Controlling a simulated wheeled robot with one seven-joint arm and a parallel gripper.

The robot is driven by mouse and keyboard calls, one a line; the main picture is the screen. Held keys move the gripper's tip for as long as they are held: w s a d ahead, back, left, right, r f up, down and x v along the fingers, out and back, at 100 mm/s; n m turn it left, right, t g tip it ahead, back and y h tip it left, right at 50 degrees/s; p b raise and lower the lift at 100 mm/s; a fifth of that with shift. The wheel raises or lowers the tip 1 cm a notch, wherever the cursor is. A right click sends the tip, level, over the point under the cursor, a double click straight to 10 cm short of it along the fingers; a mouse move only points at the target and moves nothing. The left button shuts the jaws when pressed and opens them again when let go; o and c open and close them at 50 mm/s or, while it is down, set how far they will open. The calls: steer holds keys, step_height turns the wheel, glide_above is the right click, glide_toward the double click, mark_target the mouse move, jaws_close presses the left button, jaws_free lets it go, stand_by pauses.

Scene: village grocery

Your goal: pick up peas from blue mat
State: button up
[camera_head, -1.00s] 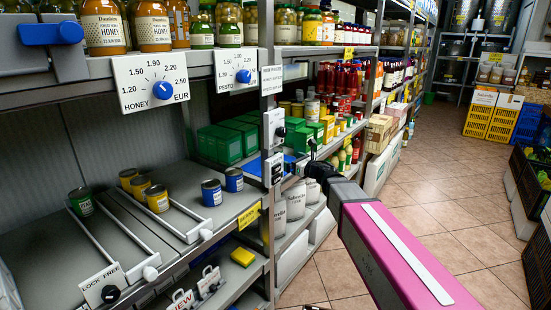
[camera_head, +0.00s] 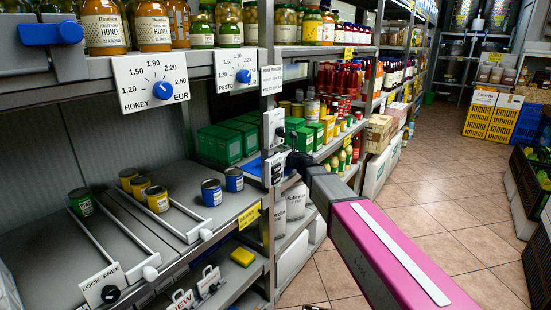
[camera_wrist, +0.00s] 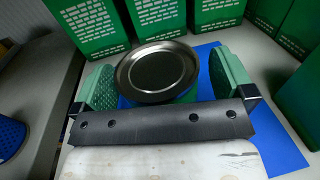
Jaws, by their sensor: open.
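In the wrist view a round can with a silver rimmed lid (camera_wrist: 157,72) stands on the blue mat (camera_wrist: 272,142). A little green shows on its side below the lid; its label is hidden. My gripper (camera_wrist: 163,84) is open, with one green-padded finger on each side of the can. Whether a pad touches it I cannot tell. In the head view a bit of the blue mat (camera_head: 254,167) shows on the middle shelf behind the post, and the can is hidden there.
Green boxes (camera_head: 219,145) stand close behind the can. A shelf post with dials and switches (camera_head: 273,130) stands left of my arm. Small cans (camera_head: 157,199) sit on the left shelf. A blue dotted object (camera_wrist: 11,138) lies left in the wrist view. The tiled aisle (camera_head: 440,215) is clear.

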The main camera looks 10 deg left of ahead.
steer(key=shift+c, duration=0.3)
steer(key=c, duration=1.1)
steer(key=shift+r, duration=0.1)
